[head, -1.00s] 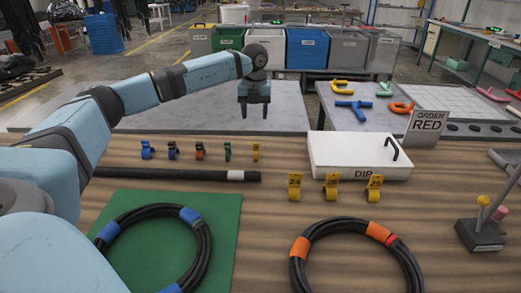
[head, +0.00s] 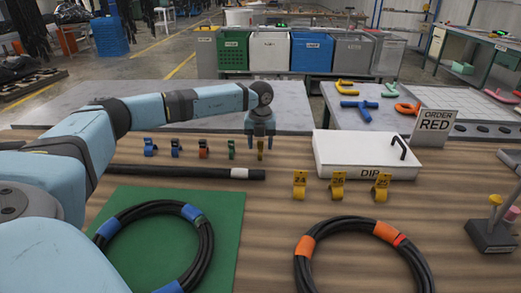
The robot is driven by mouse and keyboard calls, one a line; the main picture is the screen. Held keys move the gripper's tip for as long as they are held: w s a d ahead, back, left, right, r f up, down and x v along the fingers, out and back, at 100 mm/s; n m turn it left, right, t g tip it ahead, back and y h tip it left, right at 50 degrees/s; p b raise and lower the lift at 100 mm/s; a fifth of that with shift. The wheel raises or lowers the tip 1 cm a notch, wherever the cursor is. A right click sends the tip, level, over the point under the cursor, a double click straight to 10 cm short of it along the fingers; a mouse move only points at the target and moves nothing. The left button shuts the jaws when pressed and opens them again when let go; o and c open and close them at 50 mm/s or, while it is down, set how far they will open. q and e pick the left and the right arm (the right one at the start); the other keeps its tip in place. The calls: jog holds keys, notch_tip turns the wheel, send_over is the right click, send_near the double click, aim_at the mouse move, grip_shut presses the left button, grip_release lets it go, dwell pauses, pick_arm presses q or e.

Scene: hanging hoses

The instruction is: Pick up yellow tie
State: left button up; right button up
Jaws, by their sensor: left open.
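A small yellow tie (head: 261,150) stands at the right end of a row of small ties on the wooden table. My left gripper (head: 261,146) points down at it, with its fingers at the tie's upper part. The jaws are open, and I cannot tell whether they touch it. Left of it in the row are a green tie (head: 231,149), a red-orange tie (head: 203,149) and blue ties (head: 150,147). My right gripper is not in view.
A black tube (head: 190,172) lies in front of the row. A white DIP box (head: 350,160) is to the right. Yellow numbered tags (head: 338,186) stand before it. Coiled hoses lie in front, one on a green mat (head: 225,225), one with orange bands (head: 325,226).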

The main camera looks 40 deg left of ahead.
pick_arm(q)
grip_shut()
jog(key=shift+r, duration=0.1)
notch_tip(320, 180, up, 20)
jog(key=p, duration=0.3)
jog(key=shift+p, duration=0.3)
jog(key=c, duration=0.8)
grip_release()
jog(key=shift+c, duration=0.2)
grip_shut()
